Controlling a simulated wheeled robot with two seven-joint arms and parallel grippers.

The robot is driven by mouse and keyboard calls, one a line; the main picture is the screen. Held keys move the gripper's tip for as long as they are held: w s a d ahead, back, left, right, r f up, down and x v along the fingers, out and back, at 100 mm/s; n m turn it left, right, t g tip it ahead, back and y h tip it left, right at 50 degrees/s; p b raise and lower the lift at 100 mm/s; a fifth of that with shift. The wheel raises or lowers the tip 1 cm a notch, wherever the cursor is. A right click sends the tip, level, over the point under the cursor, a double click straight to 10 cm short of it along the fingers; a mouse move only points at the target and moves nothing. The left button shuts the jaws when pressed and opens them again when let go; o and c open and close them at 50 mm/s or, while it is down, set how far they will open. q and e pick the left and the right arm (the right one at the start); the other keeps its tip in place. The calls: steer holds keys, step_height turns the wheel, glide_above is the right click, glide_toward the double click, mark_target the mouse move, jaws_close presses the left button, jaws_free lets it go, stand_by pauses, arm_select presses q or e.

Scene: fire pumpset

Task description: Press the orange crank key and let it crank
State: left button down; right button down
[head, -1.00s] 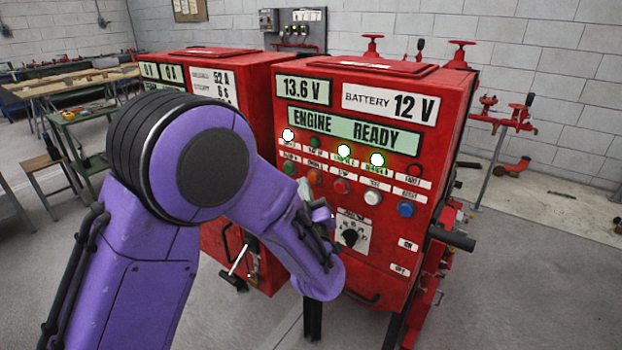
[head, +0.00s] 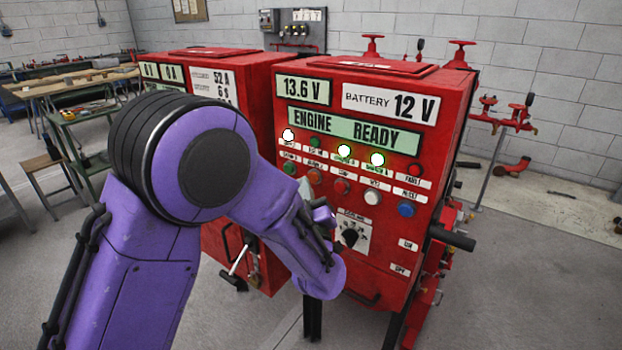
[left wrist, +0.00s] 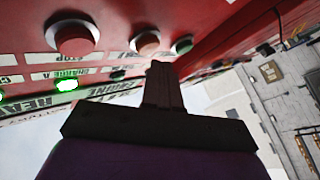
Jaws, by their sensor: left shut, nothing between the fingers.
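The orange crank key (head: 314,177) is a round button in the lower row on the red engine panel (head: 385,250), between a green button (head: 290,168) and a red one (head: 342,186). In the left wrist view the orange key (left wrist: 147,42) is just beyond my left gripper's fingertips (left wrist: 158,66). My left gripper (head: 305,190) is shut and empty, just below the key in the head view. Whether it touches the key cannot be told. The display (head: 355,130) reads ENGINE READY. My right gripper is not in view.
A white button (head: 373,198) and a blue button (head: 406,209) sit further right in the row. A black selector knob (head: 350,237) is below. A second red cabinet (head: 270,80) stands close on the left. Red valves and pipes (head: 510,118) are behind right.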

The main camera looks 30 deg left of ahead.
arm_select(q)
steer(key=shift+w, duration=0.3)
steer(key=shift+w, duration=0.4)
stand_by(0.6)
steer(key=shift+s, duration=0.85)
steer(key=s, duration=0.2)
steer(key=s+p, duration=0.1)
steer(key=s, duration=0.2)
steer(key=shift+a, duration=0.2)
stand_by(0.6)
